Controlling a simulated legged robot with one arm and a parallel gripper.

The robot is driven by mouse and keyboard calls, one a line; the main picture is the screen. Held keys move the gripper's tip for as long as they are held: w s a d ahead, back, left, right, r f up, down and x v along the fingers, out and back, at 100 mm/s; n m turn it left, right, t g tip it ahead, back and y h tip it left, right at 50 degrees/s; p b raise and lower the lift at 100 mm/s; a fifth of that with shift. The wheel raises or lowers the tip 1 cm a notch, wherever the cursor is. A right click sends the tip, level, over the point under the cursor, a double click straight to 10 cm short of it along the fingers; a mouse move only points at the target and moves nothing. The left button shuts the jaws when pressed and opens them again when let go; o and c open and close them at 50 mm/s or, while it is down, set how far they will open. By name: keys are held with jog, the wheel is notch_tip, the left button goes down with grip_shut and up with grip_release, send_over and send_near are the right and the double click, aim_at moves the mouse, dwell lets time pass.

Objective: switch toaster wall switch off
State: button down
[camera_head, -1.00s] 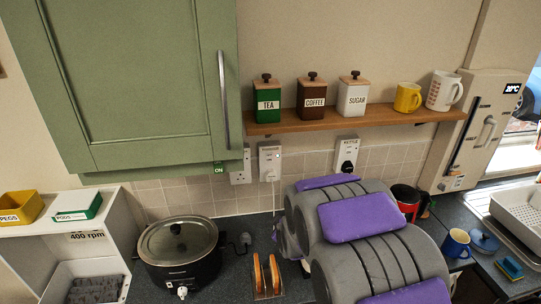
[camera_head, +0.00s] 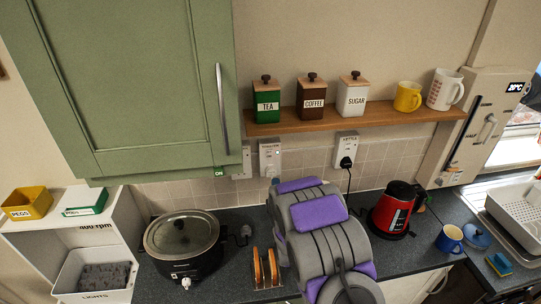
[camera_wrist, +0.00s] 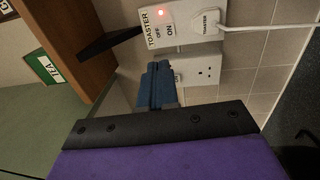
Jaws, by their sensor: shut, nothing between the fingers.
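The toaster wall switch (camera_wrist: 170,22) is a white plate labelled TOASTER, OFF and ON, at the top of the wrist view. Its small red light is lit. I cannot tell the rocker's position. A white plug (camera_wrist: 206,22) marked TOASTER sits in it, with a white cable running right. The switch also shows in the head view (camera_head: 270,157), on the tiles below the shelf, just above my arm. My gripper (camera_wrist: 158,70) is shut and empty, its blue fingers pointing toward the switch from below in the wrist view; contact is not clear.
A plain white socket (camera_wrist: 203,70) is beside the switch. The wooden shelf (camera_head: 350,120) with canisters and mugs is above, the green cabinet (camera_head: 130,85) left. A kettle socket (camera_head: 346,148), red kettle (camera_head: 395,208), slow cooker (camera_head: 183,245) and upright bread slices (camera_head: 265,268) are nearby.

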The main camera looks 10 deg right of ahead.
jog(key=shift+a, duration=0.1)
dwell(0.3)
jog(key=p, duration=0.2)
send_near(268, 153)
jog(key=w, duration=0.6)
jog(key=shift+w+r, duration=0.4)
